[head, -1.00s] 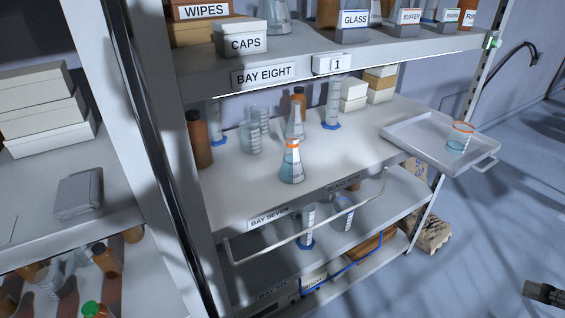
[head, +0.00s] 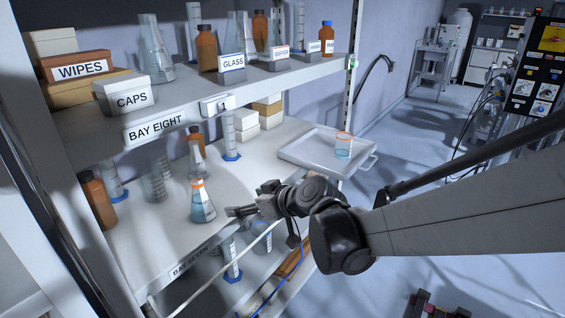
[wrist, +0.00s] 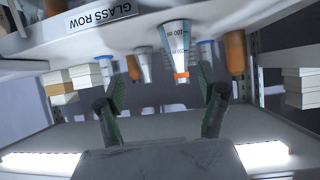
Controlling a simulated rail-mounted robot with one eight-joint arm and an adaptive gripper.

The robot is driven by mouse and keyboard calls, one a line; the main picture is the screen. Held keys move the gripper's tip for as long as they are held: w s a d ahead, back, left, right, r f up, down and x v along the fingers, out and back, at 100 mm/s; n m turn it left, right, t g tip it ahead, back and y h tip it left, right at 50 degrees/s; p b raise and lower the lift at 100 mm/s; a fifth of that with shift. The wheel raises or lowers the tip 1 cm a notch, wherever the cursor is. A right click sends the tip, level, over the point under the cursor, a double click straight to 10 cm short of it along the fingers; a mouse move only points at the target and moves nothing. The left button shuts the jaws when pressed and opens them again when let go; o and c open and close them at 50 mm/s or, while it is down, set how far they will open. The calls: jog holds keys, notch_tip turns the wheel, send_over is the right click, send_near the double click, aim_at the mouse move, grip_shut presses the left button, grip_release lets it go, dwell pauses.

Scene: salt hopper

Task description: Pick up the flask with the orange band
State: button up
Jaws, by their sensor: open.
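The flask with the orange band (head: 203,210) stands upright on the middle shelf, a conical glass with bluish liquid and the band at its neck. It also shows in the wrist view (wrist: 175,42), where the scene appears upside down, between and beyond my fingers. My gripper (head: 236,211) is at the shelf's front, just right of the flask in the head view, with a small gap. In the wrist view my gripper (wrist: 162,84) is open, with nothing between its fingers. A second, plain flask (wrist: 143,65) stands near the banded one.
A tray (head: 299,152) holds an orange-rimmed beaker (head: 343,148) to the right. The upper shelf (head: 190,103) overhangs the rear. A rail (head: 205,280) runs below the front.

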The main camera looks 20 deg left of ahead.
jog(key=n, duration=0.1)
send_near(206, 200)
jog(key=shift+g+y, duration=0.3)
jog(key=x, duration=0.2)
jog(key=f+x, duration=0.1)
jog(key=x, duration=0.4)
jog(key=shift+w+d+f, duration=0.1)
jog(key=shift+d+f, duration=0.1)
jog(key=shift+d, duration=0.25)
jog(key=shift+w+a+f+b, duration=0.15)
jog(key=shift+w+a, duration=0.1)
jog(key=shift+a, duration=0.55)
jog(key=shift+w+a+f+b, duration=0.1)
jog(key=shift+w+a+f, duration=0.1)
jog(key=shift+a, duration=0.6)
jog(key=shift+w+a+f+b, duration=0.15)
jog(key=shift+w+a, duration=0.1)
jog(key=shift+a, duration=0.6)
jog(key=shift+w+a+f, duration=0.2)
jog(key=shift+a+f, duration=0.05)
jog(key=shift+a, duration=0.15)
jog(key=c, duration=1.5)
jog(key=shift+r, duration=0.15)
